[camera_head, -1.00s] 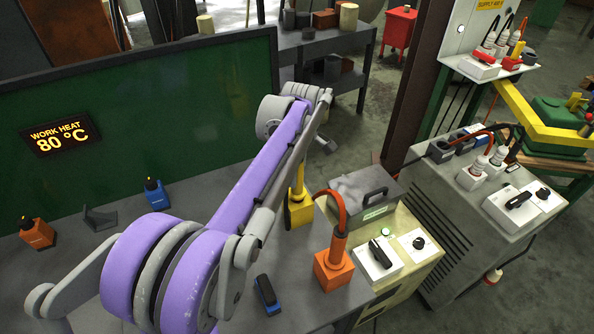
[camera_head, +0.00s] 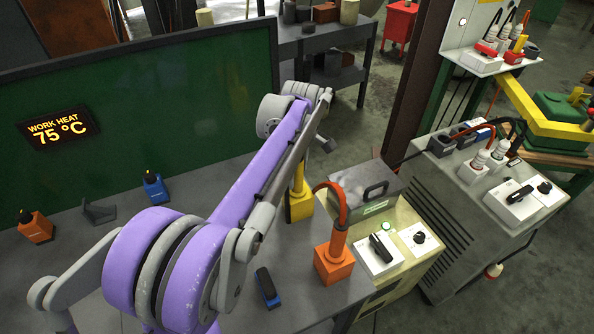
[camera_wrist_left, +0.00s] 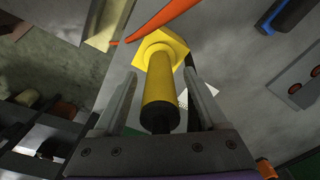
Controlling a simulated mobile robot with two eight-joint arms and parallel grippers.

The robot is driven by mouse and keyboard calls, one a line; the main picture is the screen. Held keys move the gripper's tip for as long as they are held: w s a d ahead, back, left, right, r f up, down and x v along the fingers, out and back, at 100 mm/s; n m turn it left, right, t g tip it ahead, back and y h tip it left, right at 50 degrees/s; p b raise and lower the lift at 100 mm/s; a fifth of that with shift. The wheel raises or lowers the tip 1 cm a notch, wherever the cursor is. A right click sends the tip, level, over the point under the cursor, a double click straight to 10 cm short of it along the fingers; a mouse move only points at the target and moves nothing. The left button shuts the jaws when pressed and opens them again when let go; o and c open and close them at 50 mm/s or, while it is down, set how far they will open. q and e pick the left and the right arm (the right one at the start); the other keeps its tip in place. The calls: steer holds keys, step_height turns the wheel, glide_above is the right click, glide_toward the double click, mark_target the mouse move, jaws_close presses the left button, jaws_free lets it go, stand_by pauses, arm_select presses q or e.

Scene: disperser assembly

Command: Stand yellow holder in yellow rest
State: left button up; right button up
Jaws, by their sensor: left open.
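The yellow holder (camera_wrist_left: 159,90) stands in the yellow rest (camera_wrist_left: 168,45) in the left wrist view, its dark end toward the camera. In the head view the yellow rest (camera_head: 299,209) is on the table behind my purple left arm, which hides most of the yellow holder (camera_head: 298,180). My left gripper (camera_wrist_left: 161,77) is open, with one finger on each side of the holder and a visible gap to it. In the head view its fingers cannot be made out clearly. My right gripper is not in view.
An orange rest (camera_head: 334,266) with a corded orange holder stands right of the yellow rest. A blue-black tool (camera_head: 268,288) lies nearby. Small orange (camera_head: 36,226) and blue (camera_head: 155,187) blocks sit at the left. A grey-lidded machine (camera_head: 363,190) borders the table.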

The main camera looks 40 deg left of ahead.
arm_select(q)
steer(key=r, duration=0.5)
steer(key=r+p, duration=0.1)
steer(key=r, duration=0.5)
steer(key=shift+d, duration=0.2)
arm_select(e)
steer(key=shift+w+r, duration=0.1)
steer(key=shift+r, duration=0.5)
arm_select(q)
steer(key=shift+s+f, duration=0.1)
steer(key=shift+f, duration=0.05)
